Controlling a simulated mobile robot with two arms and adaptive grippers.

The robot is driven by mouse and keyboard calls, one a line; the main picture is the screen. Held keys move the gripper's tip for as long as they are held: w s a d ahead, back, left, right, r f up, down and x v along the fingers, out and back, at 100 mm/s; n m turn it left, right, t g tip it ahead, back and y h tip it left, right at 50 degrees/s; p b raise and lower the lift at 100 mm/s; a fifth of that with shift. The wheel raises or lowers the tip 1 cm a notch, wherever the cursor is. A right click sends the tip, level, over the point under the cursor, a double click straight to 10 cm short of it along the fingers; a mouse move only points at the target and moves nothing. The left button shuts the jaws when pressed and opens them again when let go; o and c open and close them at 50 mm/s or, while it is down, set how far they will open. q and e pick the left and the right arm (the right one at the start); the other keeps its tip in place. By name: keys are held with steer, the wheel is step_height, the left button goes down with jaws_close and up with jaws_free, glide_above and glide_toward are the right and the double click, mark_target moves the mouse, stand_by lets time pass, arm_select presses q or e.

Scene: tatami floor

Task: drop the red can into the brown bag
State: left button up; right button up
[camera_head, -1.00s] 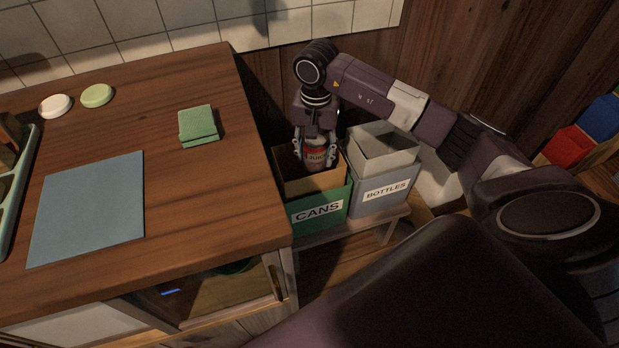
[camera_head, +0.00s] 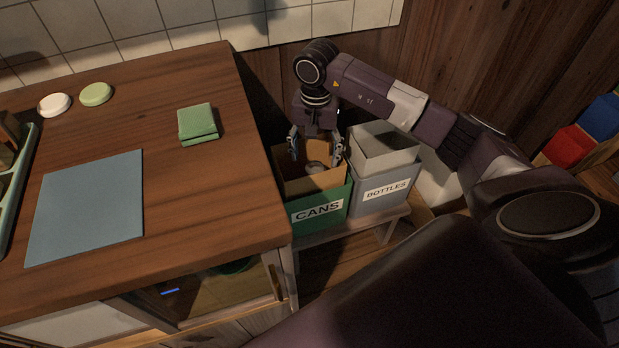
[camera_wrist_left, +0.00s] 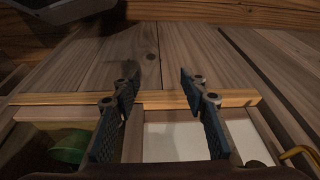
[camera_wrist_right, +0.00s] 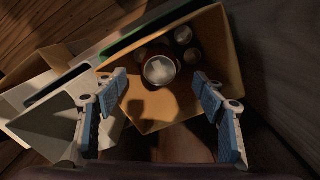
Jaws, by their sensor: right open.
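The brown bag (camera_head: 326,178) stands open inside a green bin labelled CANS; it also fills much of the right wrist view (camera_wrist_right: 226,60). My left gripper (camera_wrist_left: 159,80) is open and empty, away from the bag, over wooden boards.
Several other cans (camera_wrist_right: 183,36) lie deeper in the bag. A grey bin labelled BOTTLES (camera_head: 383,190) with a pale liner stands right beside the green bin (camera_head: 320,212). The wooden counter (camera_head: 190,200) on the left carries a blue mat (camera_head: 88,208) and green sponge-like block (camera_head: 198,124).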

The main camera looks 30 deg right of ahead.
step_height(320, 180, up, 12)
stand_by(0.4)
steer(key=shift+f, duration=0.15)
